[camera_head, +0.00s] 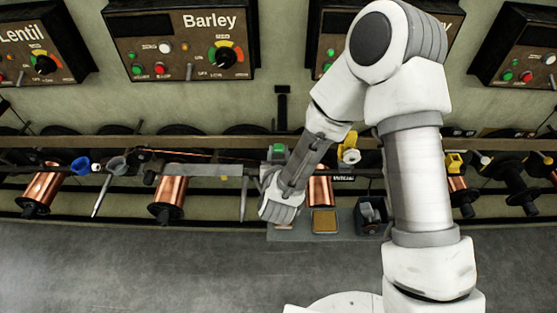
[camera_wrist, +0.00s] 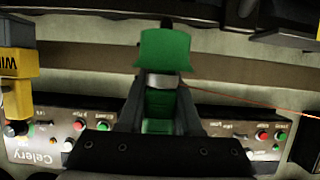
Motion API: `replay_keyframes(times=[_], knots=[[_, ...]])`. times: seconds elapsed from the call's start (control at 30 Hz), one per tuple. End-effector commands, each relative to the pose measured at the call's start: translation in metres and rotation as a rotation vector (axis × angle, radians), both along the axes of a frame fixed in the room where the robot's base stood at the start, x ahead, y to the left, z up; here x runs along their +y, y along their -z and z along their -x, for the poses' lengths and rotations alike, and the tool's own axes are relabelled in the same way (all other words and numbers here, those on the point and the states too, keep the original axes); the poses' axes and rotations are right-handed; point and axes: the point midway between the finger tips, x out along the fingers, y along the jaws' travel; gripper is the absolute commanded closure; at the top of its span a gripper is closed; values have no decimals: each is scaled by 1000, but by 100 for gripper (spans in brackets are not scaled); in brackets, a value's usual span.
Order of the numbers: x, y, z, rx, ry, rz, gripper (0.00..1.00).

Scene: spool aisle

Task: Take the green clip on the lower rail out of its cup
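The green clip (camera_wrist: 164,52) stands at the upper middle of the wrist view. Its wide green head is above a grey band, and a narrower green part shows below. My gripper (camera_wrist: 161,84) has one dark finger on each side of this lower part, close against it, and appears shut on the clip. In the head view a small green piece (camera_head: 279,149) shows at the rail, just above my wrist, on a grey block. My fingers are hidden there. The clip's cup cannot be made out clearly.
Copper spools (camera_head: 169,192) hang along the rail on both sides. A yellow clip (camera_head: 349,152) is just right of the green piece; a yellow block (camera_wrist: 16,75) is at the wrist view's left edge. A dark bin (camera_head: 371,214) and a control panel (camera_head: 182,45) are nearby.

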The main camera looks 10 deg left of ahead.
Motion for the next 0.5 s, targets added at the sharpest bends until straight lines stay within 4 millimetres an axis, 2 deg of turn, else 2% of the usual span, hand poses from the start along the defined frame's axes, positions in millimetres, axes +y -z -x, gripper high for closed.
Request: replay_keyframes(times=[0.03,0.13,0.5], knots=[[0,0,0,0,0,0,82],[0,0,0,0,0,0,100],[0,-1,0,-1,0,0,100]])
